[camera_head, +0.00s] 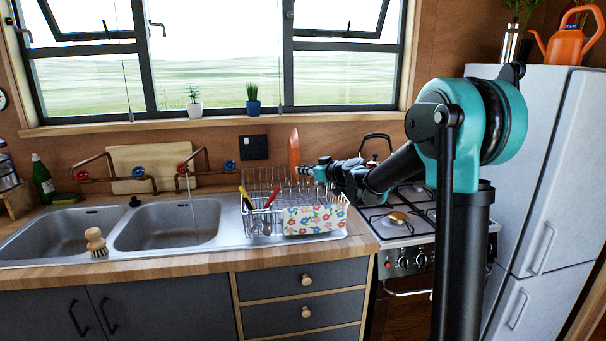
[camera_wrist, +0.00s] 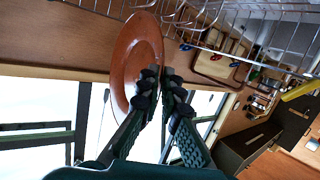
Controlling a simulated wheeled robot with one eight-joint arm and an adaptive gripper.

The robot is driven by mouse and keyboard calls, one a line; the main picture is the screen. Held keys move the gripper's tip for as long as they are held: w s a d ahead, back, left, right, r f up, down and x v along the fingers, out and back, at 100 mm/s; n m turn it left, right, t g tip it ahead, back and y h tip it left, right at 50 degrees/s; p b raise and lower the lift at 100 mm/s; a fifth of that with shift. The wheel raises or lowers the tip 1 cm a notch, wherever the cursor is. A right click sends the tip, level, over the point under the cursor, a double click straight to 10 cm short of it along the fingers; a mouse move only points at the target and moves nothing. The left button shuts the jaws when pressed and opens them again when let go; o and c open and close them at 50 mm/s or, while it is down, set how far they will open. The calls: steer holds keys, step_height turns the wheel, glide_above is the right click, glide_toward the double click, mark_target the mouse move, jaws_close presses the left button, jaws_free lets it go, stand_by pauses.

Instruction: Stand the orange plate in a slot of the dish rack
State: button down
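The orange plate (camera_head: 294,148) is upright and nearly edge-on in the head view, above the back part of the wire dish rack (camera_head: 340,207). My gripper (camera_head: 304,171) is at its lower right side. In the wrist view, the fingertips (camera_wrist: 160,77) are closed together at the rim of the plate (camera_wrist: 127,66), pinching it. The rack's wires (camera_wrist: 225,48) pass close to the plate's edge in the wrist view. I cannot tell whether plate and rack touch. My arm and gripper hide part of the rack's right rear.
A flowered cloth (camera_head: 309,219) hangs at the rack's front. Yellow-handled (camera_head: 246,198) and red-handled (camera_head: 272,197) utensils stand at its left. A double sink (camera_head: 168,225) lies left, the stove (camera_head: 405,218) right. The wall and window are behind.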

steer(key=shift+r, duration=0.45)
steer(key=shift+f, duration=3.55)
stand_by(1.0)
steer(key=c, duration=1.6)
jaws_free()
steer(key=shift+c, duration=0.2)
step_height(320, 180, up, 10)
steer(key=shift+d, duration=0.1)
